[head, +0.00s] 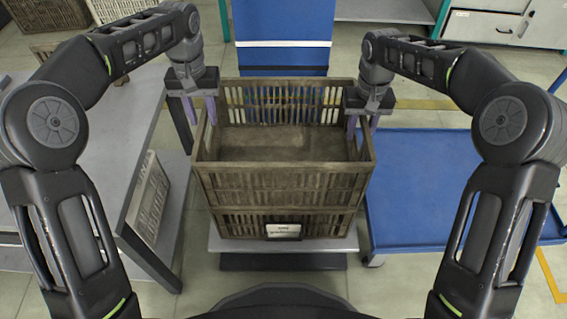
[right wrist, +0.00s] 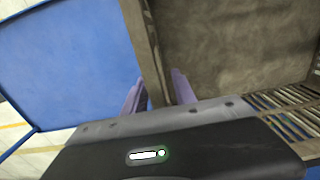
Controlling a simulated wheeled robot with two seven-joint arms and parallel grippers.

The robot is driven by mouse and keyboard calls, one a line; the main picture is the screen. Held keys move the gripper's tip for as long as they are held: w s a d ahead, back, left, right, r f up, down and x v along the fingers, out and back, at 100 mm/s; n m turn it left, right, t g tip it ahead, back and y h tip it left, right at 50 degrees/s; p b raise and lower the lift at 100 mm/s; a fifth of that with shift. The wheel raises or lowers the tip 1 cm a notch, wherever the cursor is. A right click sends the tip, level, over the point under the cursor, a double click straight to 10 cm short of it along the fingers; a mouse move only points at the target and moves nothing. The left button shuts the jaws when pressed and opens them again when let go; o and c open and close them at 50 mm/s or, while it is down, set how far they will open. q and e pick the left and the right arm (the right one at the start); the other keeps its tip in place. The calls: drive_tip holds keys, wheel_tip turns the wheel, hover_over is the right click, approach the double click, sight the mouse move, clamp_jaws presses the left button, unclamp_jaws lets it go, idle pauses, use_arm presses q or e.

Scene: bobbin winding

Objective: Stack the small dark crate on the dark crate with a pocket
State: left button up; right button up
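The small dark crate (head: 280,185), brown, slatted and empty, sits upright on the dark crate with a pocket (head: 240,224) in the head view. The lower crate's front bears a pale label pocket (head: 284,231); its inside is hidden. The two crates look lined up, with no clear gap. My left gripper (head: 200,110) is open at the upper crate's left wall. My right gripper (head: 362,125) is open at its right wall. In the right wrist view the right gripper's fingers (right wrist: 158,92) stand apart, one on each side of the crate wall (right wrist: 148,50).
The crates stand on a grey low platform (head: 225,240). A blue cart (head: 410,190) is close on the right. A grey table (head: 100,120) is on the left, with a light crate (head: 150,200) beneath it. A blue panel (head: 283,25) stands behind.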

use_arm(q)
drive_tip(key=shift+r, duration=1.5)
use_arm(e)
drive_tip(key=shift+r, duration=3.75)
